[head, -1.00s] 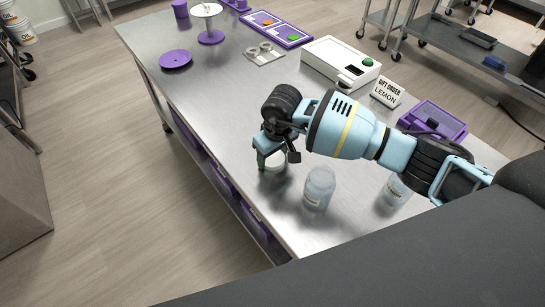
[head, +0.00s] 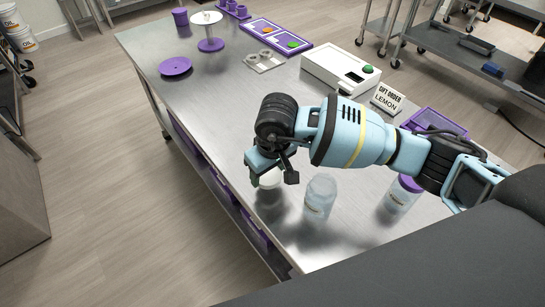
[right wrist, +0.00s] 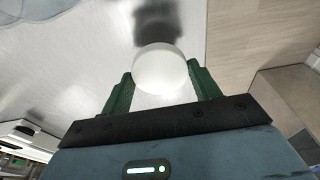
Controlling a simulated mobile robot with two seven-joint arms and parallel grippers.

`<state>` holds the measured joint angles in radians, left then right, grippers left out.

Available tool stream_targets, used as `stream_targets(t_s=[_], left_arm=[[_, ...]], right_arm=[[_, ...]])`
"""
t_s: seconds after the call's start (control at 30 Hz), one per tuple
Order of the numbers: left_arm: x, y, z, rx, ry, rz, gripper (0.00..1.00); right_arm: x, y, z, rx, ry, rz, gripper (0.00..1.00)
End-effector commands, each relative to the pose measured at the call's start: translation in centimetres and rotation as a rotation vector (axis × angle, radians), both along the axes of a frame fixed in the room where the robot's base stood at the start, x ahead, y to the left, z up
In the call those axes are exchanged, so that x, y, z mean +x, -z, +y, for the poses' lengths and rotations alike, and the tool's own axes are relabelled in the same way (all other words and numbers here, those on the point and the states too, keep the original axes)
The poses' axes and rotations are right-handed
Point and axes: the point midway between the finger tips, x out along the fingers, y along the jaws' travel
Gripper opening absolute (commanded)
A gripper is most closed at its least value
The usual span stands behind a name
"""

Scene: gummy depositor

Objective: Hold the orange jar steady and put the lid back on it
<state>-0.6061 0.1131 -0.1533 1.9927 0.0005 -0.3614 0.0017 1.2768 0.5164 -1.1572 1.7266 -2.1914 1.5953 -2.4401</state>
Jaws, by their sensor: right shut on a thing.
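My right gripper (head: 266,179) is over the steel table near its front left edge. In the right wrist view its two green fingers (right wrist: 160,88) are closed on the sides of a round white piece (right wrist: 160,66) that looks like a lid. The same piece shows under the gripper in the head view (head: 270,180). A clear, pale jar (head: 320,197) with a small label stands upright to the right of the gripper, apart from it. I cannot make out any orange in it. My left gripper is out of view.
A second jar (head: 401,195) with a purple lid stands further right. Behind my arm are a "GIFT ORDER LEMON" sign (head: 388,98), a purple tray (head: 436,121) and a white box (head: 341,66) with a green button.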

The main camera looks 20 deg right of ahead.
Motion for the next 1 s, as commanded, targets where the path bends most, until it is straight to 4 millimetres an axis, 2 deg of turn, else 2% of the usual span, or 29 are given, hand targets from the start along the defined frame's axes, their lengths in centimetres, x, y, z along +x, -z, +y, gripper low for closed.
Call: stream_targets(t_s=[0.03, 0.2, 0.4, 0.6, 0.97, 1.0], left_arm=[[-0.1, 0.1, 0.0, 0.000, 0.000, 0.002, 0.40], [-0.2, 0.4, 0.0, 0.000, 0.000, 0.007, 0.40], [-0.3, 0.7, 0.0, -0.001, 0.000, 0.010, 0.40], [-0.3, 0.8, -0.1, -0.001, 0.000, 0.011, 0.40], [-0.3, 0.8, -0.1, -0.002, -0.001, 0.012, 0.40], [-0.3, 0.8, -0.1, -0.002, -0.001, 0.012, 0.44]], right_arm=[[-1.2, 0.0, 0.8, 0.001, -0.006, 0.000, 0.40], [-4.7, -0.4, 2.8, 0.000, -0.005, 0.000, 0.40], [-7.4, -0.7, 4.4, 0.000, -0.003, 0.000, 0.40], [-8.5, -0.9, 5.0, 0.000, 0.001, 0.000, 0.40], [-8.6, -0.9, 5.1, -0.001, 0.001, 0.000, 0.40], [-8.6, -0.9, 5.1, -0.001, 0.001, 0.000, 0.40]])
